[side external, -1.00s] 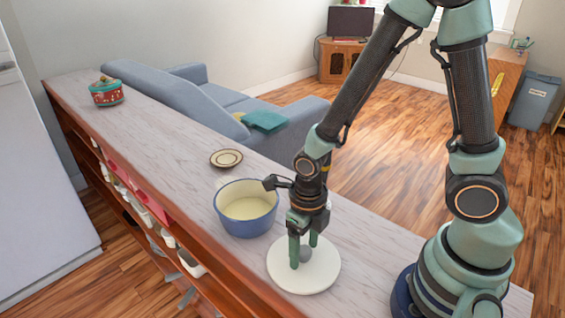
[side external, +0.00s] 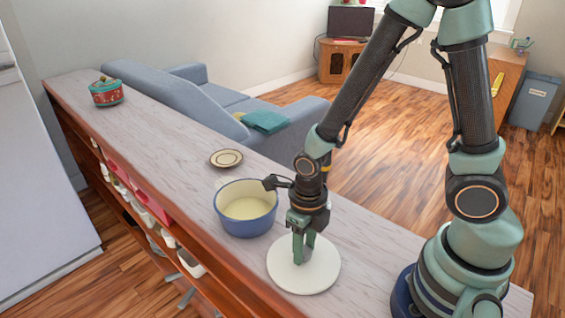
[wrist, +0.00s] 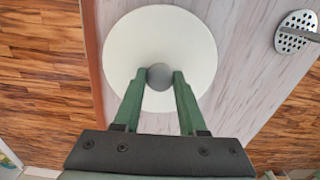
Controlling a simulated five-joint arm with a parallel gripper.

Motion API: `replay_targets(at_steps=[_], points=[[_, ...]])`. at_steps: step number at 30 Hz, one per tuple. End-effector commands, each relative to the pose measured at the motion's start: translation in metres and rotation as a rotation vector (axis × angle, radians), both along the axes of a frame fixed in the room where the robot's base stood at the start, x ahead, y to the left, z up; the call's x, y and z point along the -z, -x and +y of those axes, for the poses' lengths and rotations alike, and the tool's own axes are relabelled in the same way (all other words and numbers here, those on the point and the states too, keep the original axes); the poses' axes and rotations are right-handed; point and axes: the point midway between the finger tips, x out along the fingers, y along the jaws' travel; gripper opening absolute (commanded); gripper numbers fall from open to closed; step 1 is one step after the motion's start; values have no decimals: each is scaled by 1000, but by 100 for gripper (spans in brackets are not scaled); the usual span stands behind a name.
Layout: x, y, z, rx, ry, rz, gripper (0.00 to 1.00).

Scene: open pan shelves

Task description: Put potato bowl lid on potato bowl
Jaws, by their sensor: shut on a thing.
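The lid, a flat white disc (side external: 321,278) with a grey round knob, lies on the shelf's top, and it also shows in the wrist view (wrist: 160,28). My gripper (side external: 302,262) points down over the lid's middle. In the wrist view my gripper's fingertips (wrist: 164,80) are on either side of the grey knob (wrist: 160,72), shut on it. The bowl, blue outside and cream inside (side external: 246,225), stands upright and uncovered just left of and behind the lid. The lid and bowl are apart.
A small brown-rimmed plate (side external: 226,158) lies behind the bowl. A perforated metal piece (wrist: 298,35) shows at the upper right of the wrist view. Open shelves hold items below.

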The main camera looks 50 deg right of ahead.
Motion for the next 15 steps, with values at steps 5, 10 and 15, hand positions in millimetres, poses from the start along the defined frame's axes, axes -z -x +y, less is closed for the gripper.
replay_targets(at_steps=[5,10,15], points=[[-1,0,0,0,0,-1,0],[-3,0,0,0,0,-1,0],[-5,0,0,0,0,-1,0]])
